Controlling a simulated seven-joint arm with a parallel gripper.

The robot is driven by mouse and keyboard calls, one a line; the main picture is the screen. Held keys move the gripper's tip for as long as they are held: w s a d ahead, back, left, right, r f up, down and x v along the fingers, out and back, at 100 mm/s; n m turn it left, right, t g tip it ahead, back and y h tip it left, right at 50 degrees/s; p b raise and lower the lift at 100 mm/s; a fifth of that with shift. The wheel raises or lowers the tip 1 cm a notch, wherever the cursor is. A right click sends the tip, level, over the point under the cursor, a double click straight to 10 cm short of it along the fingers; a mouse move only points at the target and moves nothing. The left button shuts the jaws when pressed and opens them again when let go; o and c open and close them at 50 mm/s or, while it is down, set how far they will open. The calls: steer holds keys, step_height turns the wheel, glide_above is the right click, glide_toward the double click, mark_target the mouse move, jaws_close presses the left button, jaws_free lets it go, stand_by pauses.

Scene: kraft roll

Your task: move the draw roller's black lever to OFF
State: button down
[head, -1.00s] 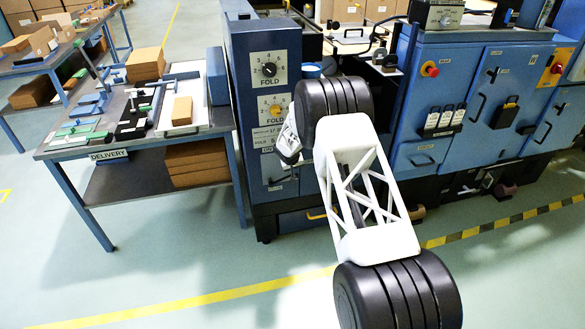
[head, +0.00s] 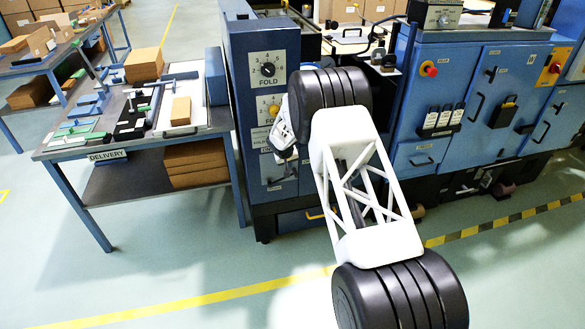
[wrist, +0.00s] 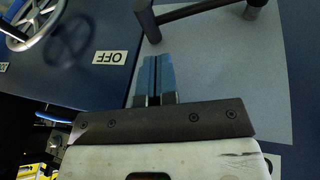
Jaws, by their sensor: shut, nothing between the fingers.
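In the wrist view my gripper (wrist: 154,62) is shut and empty, its two blue fingers side by side over a grey plate (wrist: 220,75). A black bar with posts (wrist: 195,10) crosses the top of that view just beyond the fingertips; it looks like the lever, though part is cut off. A gap shows between it and the fingers. An OFF label (wrist: 109,57) appears upside down, left of the fingers. In the head view my wrist (head: 284,130) is at the blue machine's front (head: 232,110), and hides the lever and fingertips there.
A spoked handwheel (wrist: 36,22) is at the wrist view's upper left. In the head view a FOLD dial (head: 268,70) and a yellow knob (head: 273,111) sit above my wrist. The delivery table (head: 75,148) stands to the left. Floor in front is open.

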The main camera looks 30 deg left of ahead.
steer(key=w+d+v, duration=0.1)
steer(key=v, duration=0.8)
steer(key=shift+d+r, duration=0.2)
steer(key=shift+r, duration=0.2)
stand_by(0.4)
